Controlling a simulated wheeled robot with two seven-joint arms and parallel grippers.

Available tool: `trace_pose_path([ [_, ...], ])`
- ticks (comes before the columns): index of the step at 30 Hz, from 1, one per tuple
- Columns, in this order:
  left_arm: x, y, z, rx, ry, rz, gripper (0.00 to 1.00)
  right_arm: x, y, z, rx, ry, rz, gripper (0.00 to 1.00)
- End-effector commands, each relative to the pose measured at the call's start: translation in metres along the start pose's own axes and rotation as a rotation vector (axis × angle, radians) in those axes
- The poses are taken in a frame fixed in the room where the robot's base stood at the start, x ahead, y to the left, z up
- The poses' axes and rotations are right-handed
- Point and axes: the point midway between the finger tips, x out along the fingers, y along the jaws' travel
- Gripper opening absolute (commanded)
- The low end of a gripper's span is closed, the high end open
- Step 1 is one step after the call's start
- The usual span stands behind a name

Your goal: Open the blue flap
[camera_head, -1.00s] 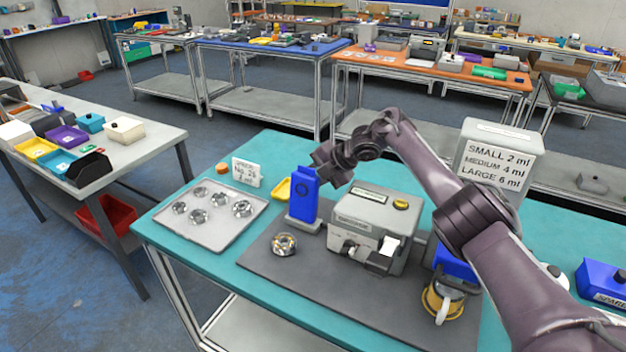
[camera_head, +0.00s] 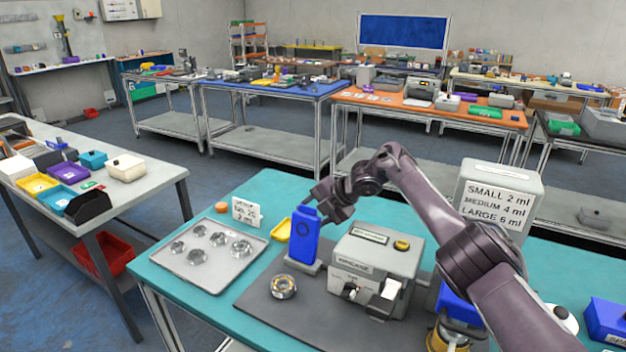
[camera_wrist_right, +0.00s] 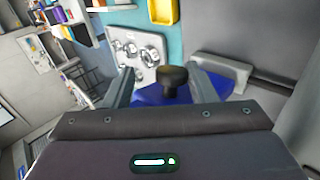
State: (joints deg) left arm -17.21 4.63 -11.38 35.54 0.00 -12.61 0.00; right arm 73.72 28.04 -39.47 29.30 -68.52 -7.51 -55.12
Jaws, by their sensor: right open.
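The blue flap (camera_head: 304,240) stands upright on a grey base on the dark mat, left of the grey machine (camera_head: 376,268). My right gripper (camera_head: 322,204) is at its upper back edge. In the right wrist view, the blue flap (camera_wrist_right: 218,84) lies beyond the open right gripper (camera_wrist_right: 163,76). A dark knob (camera_wrist_right: 173,77) shows between the two fingers, with gaps on both sides. I cannot tell from the head view whether the gripper touches the flap. My left gripper is not in view.
A grey tray of metal rings (camera_head: 210,284), a small sign (camera_head: 246,212) and a yellow tray (camera_head: 283,229) are on the left. A single ring (camera_head: 284,287) lies on the mat in front. A white labelled box (camera_head: 500,195) stands at the right.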

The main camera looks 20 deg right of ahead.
Motion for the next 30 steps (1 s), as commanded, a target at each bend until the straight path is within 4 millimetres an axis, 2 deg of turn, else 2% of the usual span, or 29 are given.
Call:
trace_pose_path([
  [5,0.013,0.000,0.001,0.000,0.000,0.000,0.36,-0.031,0.032,0.000,-0.005,-0.008,0.013,0.51],
  [12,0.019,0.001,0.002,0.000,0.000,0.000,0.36,-0.075,0.075,-0.005,-0.003,-0.005,0.008,0.51],
  [18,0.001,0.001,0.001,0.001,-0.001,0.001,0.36,-0.111,0.109,-0.008,0.000,-0.002,0.003,0.51],
  [24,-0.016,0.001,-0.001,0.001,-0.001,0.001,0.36,-0.128,0.125,-0.009,0.000,0.000,0.000,0.51],
  [30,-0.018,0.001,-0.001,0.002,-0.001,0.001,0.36,-0.131,0.128,-0.009,0.000,-0.001,-0.001,0.51],
])
